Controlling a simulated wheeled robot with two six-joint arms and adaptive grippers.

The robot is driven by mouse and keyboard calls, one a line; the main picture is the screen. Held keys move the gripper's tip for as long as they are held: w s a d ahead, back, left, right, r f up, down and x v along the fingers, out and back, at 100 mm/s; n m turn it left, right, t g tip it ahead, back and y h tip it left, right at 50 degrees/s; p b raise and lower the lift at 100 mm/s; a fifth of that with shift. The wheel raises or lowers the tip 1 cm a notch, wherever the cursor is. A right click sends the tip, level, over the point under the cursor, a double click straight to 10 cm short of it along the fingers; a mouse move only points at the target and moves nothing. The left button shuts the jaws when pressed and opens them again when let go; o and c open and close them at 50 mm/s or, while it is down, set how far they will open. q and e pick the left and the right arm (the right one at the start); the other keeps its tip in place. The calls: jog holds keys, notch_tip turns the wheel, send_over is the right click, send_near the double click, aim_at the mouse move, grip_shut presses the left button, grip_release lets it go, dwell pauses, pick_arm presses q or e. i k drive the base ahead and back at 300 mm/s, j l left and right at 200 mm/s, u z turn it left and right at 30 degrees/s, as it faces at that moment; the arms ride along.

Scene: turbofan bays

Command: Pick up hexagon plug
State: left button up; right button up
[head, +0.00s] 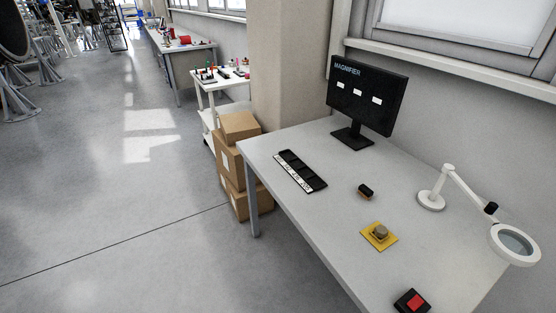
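A small grey-brown plug (381,232), apparently hexagonal, sits on a yellow square plate (368,239) on the grey table (330,215). It is small in the picture, so its exact shape is hard to tell. Neither of my grippers is in the head view, and nothing touches the plug.
On the table are a black tray with white labels (300,171), a small black-and-brown block (366,191), a monitor reading MAGNIFIER (366,95), a white magnifier lamp (431,201) and a black box with a red top (412,302). Cardboard boxes (234,159) stand beyond the table; the floor (110,230) at left is clear.

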aim_at(381, 231)
jog(key=i+j+z, duration=0.1)
jog(key=z, duration=0.3)
jog(key=j+z, duration=0.15)
jog(key=z, duration=0.2)
jog(key=i+j+z, duration=0.15)
jog(key=z, duration=0.25)
jog(key=j+z, duration=0.2)
jog(key=z, duration=0.2)
